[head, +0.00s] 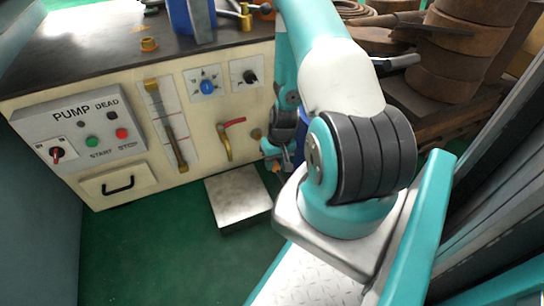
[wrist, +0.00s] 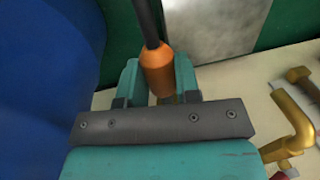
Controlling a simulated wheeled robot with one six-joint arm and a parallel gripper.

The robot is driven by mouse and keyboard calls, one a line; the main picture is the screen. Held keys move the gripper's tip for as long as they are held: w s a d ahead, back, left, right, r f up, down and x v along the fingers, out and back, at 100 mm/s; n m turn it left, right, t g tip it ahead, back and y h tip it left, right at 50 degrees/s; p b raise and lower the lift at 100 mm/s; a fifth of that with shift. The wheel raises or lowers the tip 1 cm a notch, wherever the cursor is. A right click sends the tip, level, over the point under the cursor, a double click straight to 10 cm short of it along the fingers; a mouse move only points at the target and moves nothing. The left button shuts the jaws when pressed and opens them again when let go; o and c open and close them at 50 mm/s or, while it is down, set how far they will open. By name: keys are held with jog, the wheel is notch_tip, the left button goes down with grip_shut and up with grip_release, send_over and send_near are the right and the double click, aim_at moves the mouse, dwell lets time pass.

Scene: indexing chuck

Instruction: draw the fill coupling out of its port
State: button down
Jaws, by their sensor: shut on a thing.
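The orange fill coupling (wrist: 158,72), with a dark hose on it, sits between the two teal fingers of my gripper (wrist: 158,84) in the wrist view. The gripper is shut on it. A small yellowish part shows just behind the coupling, between the fingers. I cannot tell whether this is the port or whether the coupling is still seated in it. In the head view my gripper (head: 284,160) is low beside the right end of the pump panel, with a bit of the orange coupling (head: 276,167) showing. My arm hides much of that area.
The cream pump panel (head: 205,120) carries a brass tap (head: 227,142) with a red lever, left of my gripper. The tap also shows in the wrist view (wrist: 296,122). A steel plate (head: 237,195) lies below. A blue drum (wrist: 45,80) is close on the wrist view's left.

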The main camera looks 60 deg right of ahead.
jog(key=s+a+p, duration=0.2)
jog(key=s+a, duration=0.3)
jog(key=s, duration=0.3)
dwell(0.5)
